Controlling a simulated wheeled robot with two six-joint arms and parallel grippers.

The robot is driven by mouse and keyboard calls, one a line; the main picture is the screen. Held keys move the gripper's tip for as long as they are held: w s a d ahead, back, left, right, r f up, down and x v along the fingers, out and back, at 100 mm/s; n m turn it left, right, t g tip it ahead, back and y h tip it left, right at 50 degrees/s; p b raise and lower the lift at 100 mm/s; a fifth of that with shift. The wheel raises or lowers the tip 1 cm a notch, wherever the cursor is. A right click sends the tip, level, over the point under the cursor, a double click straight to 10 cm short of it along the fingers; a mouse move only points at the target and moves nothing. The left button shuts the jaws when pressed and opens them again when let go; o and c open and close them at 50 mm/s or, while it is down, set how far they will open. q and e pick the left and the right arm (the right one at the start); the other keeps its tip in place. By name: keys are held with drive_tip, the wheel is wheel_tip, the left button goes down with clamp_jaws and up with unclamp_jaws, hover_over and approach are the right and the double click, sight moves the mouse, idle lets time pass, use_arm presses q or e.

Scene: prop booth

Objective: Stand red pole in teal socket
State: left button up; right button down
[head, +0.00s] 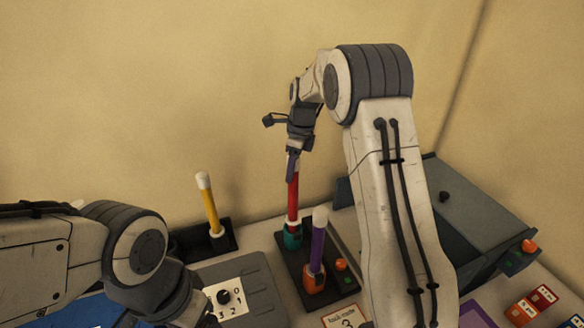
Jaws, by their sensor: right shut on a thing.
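The red pole (293,197) stands roughly upright, with its lower end at the teal socket (292,238) on a dark base plate. Whether it is fully seated in the socket cannot be told from here. My right gripper (292,170) is shut on the top of the red pole, hiding its upper end. My left arm comes in at the lower left, and its fingers are outside the picture.
A purple pole (317,248) with a white tip stands in an orange socket (314,280), just right of the teal one. A yellow pole (209,209) stands in a black holder (190,242) to the left. A grey panel with a numbered dial (224,297) lies in front. A dark sloped box (480,215) stands right.

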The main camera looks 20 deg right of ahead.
sight(298, 158)
drive_tip(key=shift+f+b, duration=0.65)
drive_tip(key=shift+f, duration=0.75)
drive_tip(key=shift+c, duration=1.7)
unclamp_jaws()
drive_tip(key=r, duration=0.3)
drive_tip(key=d+r+b, duration=0.1)
drive_tip(key=r, duration=0.3)
drive_tip(key=s+r+b, duration=0.1)
drive_tip(key=r, duration=0.2)
drive_tip(key=shift+d+r, duration=0.15)
drive_tip(key=shift+r, duration=0.05)
